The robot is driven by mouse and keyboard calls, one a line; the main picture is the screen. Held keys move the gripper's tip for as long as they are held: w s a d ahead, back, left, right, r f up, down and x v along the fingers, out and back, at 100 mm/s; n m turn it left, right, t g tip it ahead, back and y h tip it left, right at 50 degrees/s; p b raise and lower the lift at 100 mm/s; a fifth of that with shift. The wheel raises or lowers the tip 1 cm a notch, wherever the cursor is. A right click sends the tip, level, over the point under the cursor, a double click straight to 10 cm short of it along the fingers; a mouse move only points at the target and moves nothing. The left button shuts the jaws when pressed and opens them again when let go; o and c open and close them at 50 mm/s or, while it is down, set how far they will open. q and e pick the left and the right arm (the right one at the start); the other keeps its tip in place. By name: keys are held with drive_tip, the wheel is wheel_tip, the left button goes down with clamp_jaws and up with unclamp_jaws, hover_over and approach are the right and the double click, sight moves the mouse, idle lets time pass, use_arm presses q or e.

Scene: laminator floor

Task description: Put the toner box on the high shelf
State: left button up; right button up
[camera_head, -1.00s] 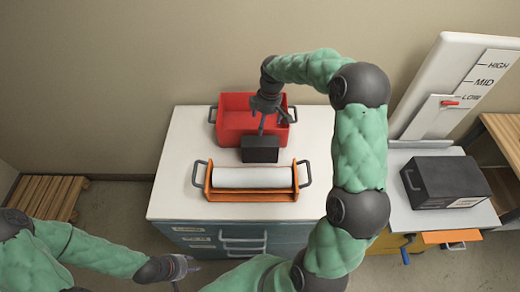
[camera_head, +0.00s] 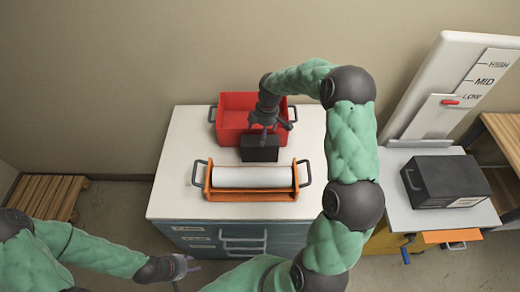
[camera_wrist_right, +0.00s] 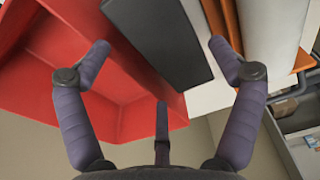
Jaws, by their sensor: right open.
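A small dark box (camera_head: 260,153) stands on the white cabinet top between a red bin and an orange roll holder; I cannot tell whether this or the larger black box at right is the toner box. My right gripper (camera_head: 264,130) is just above the small dark box and hides part of its top. In the right wrist view the open fingers (camera_wrist_right: 160,46) have the dark box (camera_wrist_right: 165,38) ahead between them. The larger black box (camera_head: 450,180), with a side handle and a label, sits on the grey lift platform. My left gripper (camera_head: 182,266) is low, in front of the cabinet.
The red bin (camera_head: 233,122) is close behind the small box, the orange roll holder (camera_head: 250,196) close in front. A white panel marked HIGH, MID and LOW (camera_head: 455,85) rises behind the platform (camera_head: 405,212). The cabinet top (camera_head: 180,150) is bare at left. Wooden pallet (camera_head: 50,195) far left.

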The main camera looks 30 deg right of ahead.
sight(260, 138)
drive_tip(key=f, duration=0.4)
drive_tip(key=shift+w+a+f, duration=0.2)
drive_tip(key=shift+a+f, duration=0.05)
drive_tip(key=shift+a, duration=0.1)
drive_tip(key=shift+r, duration=0.1)
drive_tip(key=c, duration=1.5)
drive_tip(key=shift+r, duration=0.25)
wheel_tip(260, 138, up, 2)
drive_tip(key=shift+w+r, duration=0.1)
drive_tip(key=shift+r, duration=0.15)
drive_tip(key=s+a+r, duration=0.2)
drive_tip(key=s+r, duration=0.1)
drive_tip(key=s, duration=0.1)
drive_tip(key=s+a+r, duration=0.3)
drive_tip(key=s, duration=0.1)
drive_tip(key=s+a+r, duration=0.2)
drive_tip(key=s+r, duration=0.2)
drive_tip(key=shift+a+p, duration=0.3)
drive_tip(key=shift+a, duration=0.05)
